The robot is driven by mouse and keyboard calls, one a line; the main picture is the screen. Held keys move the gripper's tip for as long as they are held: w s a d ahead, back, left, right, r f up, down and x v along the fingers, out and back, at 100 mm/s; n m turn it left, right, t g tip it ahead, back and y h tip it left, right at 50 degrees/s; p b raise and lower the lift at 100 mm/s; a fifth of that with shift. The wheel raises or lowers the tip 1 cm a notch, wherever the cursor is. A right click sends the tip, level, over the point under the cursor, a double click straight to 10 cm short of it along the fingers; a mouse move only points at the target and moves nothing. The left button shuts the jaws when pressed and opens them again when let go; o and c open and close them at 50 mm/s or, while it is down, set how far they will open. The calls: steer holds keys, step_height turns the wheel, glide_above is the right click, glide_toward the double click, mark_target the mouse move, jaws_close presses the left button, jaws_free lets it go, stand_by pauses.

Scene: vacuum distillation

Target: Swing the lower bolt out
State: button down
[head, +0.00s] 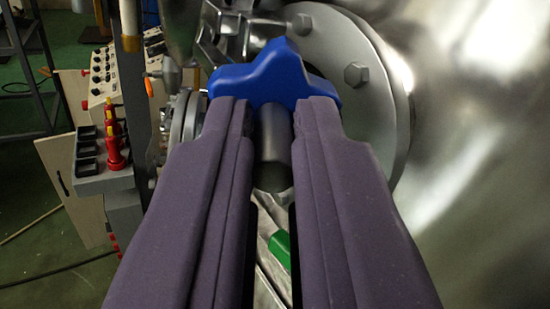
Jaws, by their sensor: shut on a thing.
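The bolt shows as a blue lobed knob (262,75) with a grey cylindrical shaft (274,150) below it. My gripper (275,112) has its two dark purple fingers on either side of the shaft, with the tips right under the blue knob. It is shut on the bolt. The fingers hide the sides of the shaft, and its far end and pivot cannot be made out. The bolt stands in front of a round metal flange (345,45) with hex bolt heads.
A large shiny metal vessel (480,170) fills the right side. A green part (280,248) shows between the fingers.

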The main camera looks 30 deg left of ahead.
steer(key=shift+f, duration=0.1)
steer(key=c, duration=1.1)
jaws_free()
steer(key=shift+c, duration=0.2)
steer(key=r+b, duration=0.1)
steer(key=r, duration=0.2)
steer(key=shift+s+r+b, duration=0.25)
steer(key=shift+s+b, duration=0.1)
steer(key=shift+b, duration=0.05)
steer(key=s+a+r+b, duration=0.1)
steer(key=s+b, duration=0.3)
steer(key=s, duration=1.1)
steer(key=shift+a+r, duration=0.25)
steer(key=shift+a, duration=0.25)
